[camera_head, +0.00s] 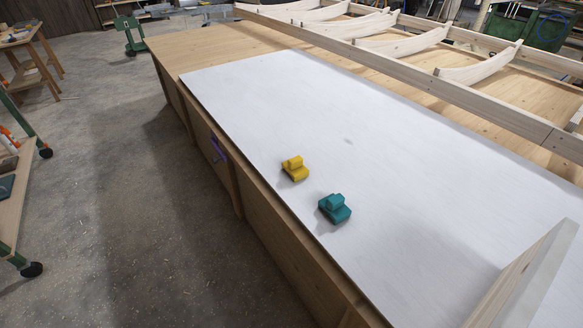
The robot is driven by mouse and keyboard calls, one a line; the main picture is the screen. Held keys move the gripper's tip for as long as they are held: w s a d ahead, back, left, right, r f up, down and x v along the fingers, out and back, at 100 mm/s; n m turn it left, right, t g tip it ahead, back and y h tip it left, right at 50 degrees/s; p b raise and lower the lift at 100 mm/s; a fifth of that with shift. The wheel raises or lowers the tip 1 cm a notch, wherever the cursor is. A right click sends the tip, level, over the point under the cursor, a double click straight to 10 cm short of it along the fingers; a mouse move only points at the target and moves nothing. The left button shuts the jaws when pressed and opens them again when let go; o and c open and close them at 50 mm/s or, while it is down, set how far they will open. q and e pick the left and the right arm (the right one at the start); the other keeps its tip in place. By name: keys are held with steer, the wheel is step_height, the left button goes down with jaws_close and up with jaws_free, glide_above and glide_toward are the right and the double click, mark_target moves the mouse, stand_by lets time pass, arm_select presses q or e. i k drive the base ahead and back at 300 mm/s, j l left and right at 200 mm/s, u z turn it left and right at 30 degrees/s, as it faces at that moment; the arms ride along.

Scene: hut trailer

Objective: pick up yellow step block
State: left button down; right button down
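The yellow step block (295,169) lies on the white board (400,190) that covers the table, close to the board's left edge. It is small, with a raised part on top. Neither of my grippers shows in the head camera view, so nothing is seen touching the block.
A teal block (335,208) of similar stepped shape sits just right of and nearer than the yellow one. A pale wooden panel (527,280) stands at the lower right. A wooden frame with curved ribs (480,67) runs along the back. The board's middle is clear.

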mark_target(294, 166)
steer(key=i+j+z, duration=0.3)
steer(key=j+z, duration=0.3)
steer(key=i+j+z, duration=0.15)
steer(key=j+z, duration=0.15)
steer(key=j, duration=0.15)
